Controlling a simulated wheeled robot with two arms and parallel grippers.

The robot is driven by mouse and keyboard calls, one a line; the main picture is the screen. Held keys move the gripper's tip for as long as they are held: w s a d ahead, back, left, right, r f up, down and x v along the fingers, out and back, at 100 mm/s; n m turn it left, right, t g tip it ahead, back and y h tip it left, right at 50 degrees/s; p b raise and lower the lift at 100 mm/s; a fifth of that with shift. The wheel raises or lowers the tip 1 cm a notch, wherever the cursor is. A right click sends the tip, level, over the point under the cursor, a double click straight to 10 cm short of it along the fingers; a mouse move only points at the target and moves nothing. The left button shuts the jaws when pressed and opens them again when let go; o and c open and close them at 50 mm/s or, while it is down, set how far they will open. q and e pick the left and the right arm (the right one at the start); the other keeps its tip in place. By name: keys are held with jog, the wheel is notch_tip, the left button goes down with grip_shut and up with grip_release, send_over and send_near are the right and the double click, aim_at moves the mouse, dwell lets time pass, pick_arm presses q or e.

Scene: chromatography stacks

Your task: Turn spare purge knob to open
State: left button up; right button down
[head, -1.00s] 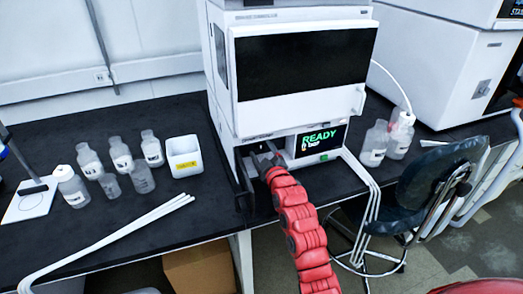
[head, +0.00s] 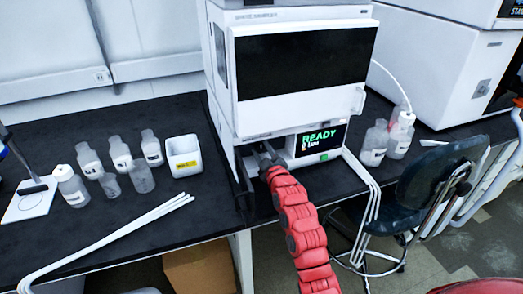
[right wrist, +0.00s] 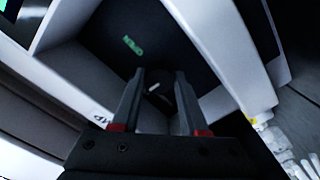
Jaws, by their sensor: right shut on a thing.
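The spare purge knob (right wrist: 159,93) is small, round and black with a white pointer mark. It sits in the dark recess of the white instrument, low on its front. My right gripper (right wrist: 158,82) has one finger on each side of the knob and is shut on it. A green OPEN label (right wrist: 133,45) shows on the dark panel above and left of the knob in the right wrist view. In the head view my right gripper (head: 267,152) reaches into the recess left of the READY display (head: 320,140), and the knob is hidden there. My left gripper is not in view.
The white instrument (head: 225,60) stands on a black bench (head: 110,235). Several bottles (head: 120,153) and a white box with a yellow label (head: 184,157) stand to its left. White tubes (head: 130,227) lie in front. Two bottles and a dark chair (head: 440,175) are at right.

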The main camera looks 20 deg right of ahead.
jog(key=m, duration=0.3)
jog(key=shift+m+b, duration=0.3)
jog(key=shift+b, duration=0.1)
jog(key=m, duration=0.4)
jog(key=shift+m, duration=0.3)
jog(key=m, duration=0.4)
jog(key=shift+m, duration=0.3)
jog(key=m+p, duration=0.1)
jog(key=m, duration=0.3)
jog(key=shift+m, duration=0.3)
jog(key=shift+c, duration=2.1)
grip_release()
jog(key=shift+s, duration=0.1)
